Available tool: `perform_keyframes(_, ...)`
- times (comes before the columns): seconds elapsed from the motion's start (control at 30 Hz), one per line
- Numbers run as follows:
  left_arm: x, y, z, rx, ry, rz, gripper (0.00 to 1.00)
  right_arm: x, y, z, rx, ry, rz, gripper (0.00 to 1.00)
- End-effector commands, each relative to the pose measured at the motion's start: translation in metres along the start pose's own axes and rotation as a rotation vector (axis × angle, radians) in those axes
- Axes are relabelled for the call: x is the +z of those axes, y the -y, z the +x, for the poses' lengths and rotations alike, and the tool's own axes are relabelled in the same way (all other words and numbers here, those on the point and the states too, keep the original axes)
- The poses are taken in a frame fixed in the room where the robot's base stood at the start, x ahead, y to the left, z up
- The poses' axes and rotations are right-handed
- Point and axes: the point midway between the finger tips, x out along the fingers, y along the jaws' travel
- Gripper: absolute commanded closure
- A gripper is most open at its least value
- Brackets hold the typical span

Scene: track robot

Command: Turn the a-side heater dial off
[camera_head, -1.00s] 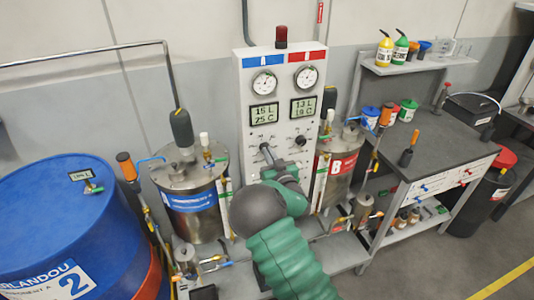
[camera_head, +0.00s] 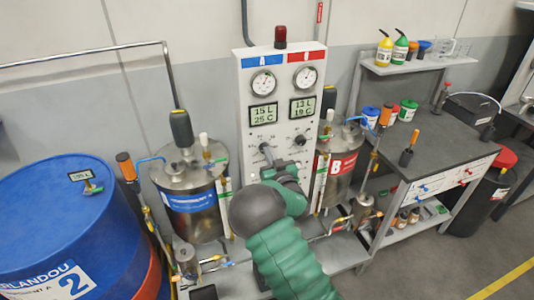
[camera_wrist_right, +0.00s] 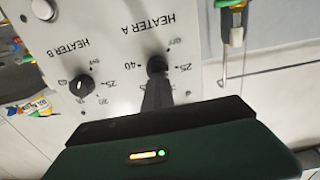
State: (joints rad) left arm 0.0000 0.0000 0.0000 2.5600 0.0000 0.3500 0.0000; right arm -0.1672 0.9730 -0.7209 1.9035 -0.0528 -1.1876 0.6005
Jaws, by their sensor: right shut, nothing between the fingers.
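My right gripper (camera_head: 267,154) reaches up from below to the lower left of the white control panel (camera_head: 243,94). Its narrow fingers are shut, with nothing held between them. In the wrist view, which is upside down, the shut fingertips (camera_wrist_right: 157,88) are at the black heater A dial (camera_wrist_right: 157,63) and overlap part of it. I cannot tell whether they touch it. The dial's pointer is hidden, so its setting cannot be read. In the head view the gripper mostly covers this dial. My left gripper is not in view.
The heater B dial (camera_wrist_right: 82,86) sits beside it; it also shows in the head view (camera_head: 300,140). Metal tanks, the A tank (camera_head: 192,205) and the B tank (camera_head: 338,172), flank the panel. A blue drum (camera_head: 50,220) stands left, a grey workbench (camera_head: 440,145) right.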

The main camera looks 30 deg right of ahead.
Motion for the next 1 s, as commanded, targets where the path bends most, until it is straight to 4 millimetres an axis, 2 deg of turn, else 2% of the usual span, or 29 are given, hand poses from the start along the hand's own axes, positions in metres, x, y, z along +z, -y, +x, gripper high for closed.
perform_keyframes(0.03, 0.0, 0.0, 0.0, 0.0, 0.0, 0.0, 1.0, -0.008, -0.001, 0.003, 0.002, -0.017, -0.001, 1.0)
perform_keyframes(0.23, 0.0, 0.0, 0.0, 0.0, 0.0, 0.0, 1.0, -0.008, -0.001, 0.003, 0.001, -0.017, -0.001, 0.98)
perform_keyframes(0.43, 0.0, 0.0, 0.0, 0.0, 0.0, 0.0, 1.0, -0.001, -0.007, 0.004, 0.008, -0.004, 0.003, 0.72)
perform_keyframes(0.63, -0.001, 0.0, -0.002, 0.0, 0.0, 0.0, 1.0, 0.001, -0.004, -0.013, 0.001, 0.001, 0.003, 0.46)
perform_keyframes(1.0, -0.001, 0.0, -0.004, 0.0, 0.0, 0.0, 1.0, -0.002, 0.002, -0.051, 0.0, -0.003, 0.0, 0.46)
